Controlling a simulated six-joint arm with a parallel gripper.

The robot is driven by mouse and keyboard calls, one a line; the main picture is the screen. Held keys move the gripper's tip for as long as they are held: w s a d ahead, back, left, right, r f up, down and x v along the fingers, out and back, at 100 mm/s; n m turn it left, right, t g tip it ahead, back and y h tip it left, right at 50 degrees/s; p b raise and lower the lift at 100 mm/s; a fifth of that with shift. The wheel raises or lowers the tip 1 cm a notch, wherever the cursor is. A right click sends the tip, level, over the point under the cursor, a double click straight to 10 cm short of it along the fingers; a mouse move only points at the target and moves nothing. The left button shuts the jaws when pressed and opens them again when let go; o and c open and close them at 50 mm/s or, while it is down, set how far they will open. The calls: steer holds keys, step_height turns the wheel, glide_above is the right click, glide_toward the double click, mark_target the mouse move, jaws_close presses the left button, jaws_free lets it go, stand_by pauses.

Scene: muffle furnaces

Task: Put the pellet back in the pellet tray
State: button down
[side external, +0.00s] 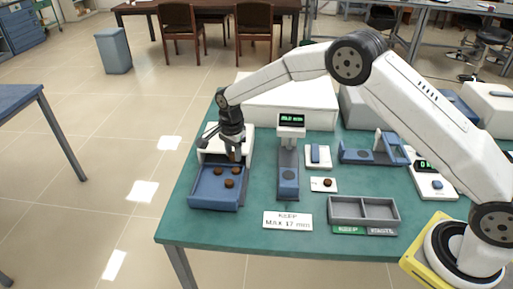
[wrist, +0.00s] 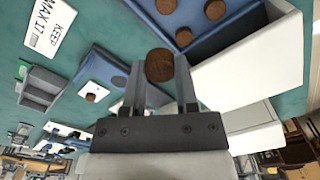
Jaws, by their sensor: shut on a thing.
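The pellet tray (side external: 215,200) is a blue open box at the left of the green bench, with three brown pellets (side external: 229,184) on its floor. The wrist view shows its blue inside (wrist: 235,15) and those pellets (wrist: 184,37) at the top. My gripper (side external: 235,152) points down over the tray's back part. In the wrist view, my gripper (wrist: 158,85) is shut on a brown round pellet (wrist: 160,64) between its fingertips. The held pellet appears above the tray floor; its exact height is hard to judge.
A white box stands just behind the tray. To the right are a gauge with a lit display (side external: 291,121), a brown pellet on a white pad (side external: 323,188), a grey two-compartment tray (side external: 363,221) and a KEEP MAX 17 mm card (side external: 287,220).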

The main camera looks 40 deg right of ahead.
steer(key=w+a+f+n, duration=0.2)
steer(key=w+a, duration=0.2)
steer(key=a, duration=0.5)
steer(key=shift+a+f, duration=0.15)
steer(key=shift+f, duration=0.1)
steer(key=shift+f, duration=0.1)
glide_above(204, 190)
steer(key=shift+f, duration=2.75)
steer(key=shift+f, duration=1.05)
jaws_free()
steer(key=shift+r, duration=0.15)
step_height(204, 190, up, 8)
